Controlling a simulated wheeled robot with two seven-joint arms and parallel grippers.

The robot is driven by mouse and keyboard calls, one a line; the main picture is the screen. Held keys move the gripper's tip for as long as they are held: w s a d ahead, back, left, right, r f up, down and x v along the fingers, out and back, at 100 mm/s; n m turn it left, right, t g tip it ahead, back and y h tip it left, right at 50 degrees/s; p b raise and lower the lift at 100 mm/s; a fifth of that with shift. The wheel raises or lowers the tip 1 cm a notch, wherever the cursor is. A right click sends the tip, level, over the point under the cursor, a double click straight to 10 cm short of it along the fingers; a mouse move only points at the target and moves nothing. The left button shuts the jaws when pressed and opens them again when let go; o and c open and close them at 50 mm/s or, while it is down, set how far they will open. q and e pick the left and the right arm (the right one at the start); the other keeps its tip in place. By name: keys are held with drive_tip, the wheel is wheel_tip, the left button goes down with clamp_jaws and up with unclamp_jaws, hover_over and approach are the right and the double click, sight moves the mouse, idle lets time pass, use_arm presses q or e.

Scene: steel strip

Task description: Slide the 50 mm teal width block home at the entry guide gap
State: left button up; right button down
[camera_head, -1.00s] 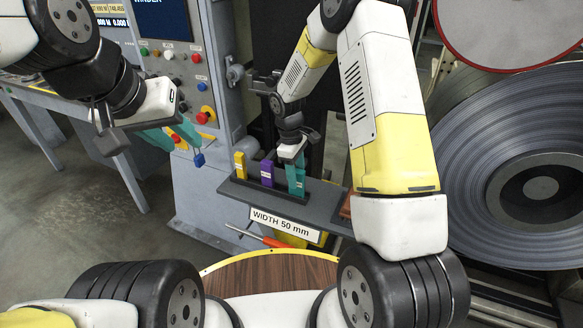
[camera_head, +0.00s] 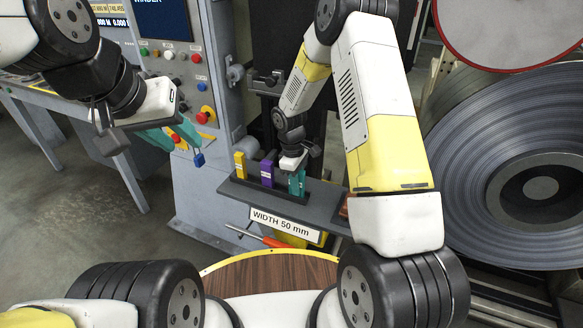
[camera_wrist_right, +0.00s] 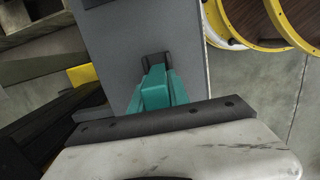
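The teal width block (camera_head: 298,183) stands at the right end of a dark rack on a grey shelf in the head view. It also shows in the right wrist view (camera_wrist_right: 155,92), in front of a small dark slot. I cannot make out the entry guide gap.
A yellow block (camera_head: 240,165) and a purple block (camera_head: 266,173) stand left of the teal one. A sign (camera_head: 286,225) on the shelf front reads "WIDTH 50 mm". A red-handled tool (camera_head: 272,242) is below. A large steel coil (camera_head: 520,165) is at right.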

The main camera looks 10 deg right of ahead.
drive_tip(key=shift+r, duration=2)
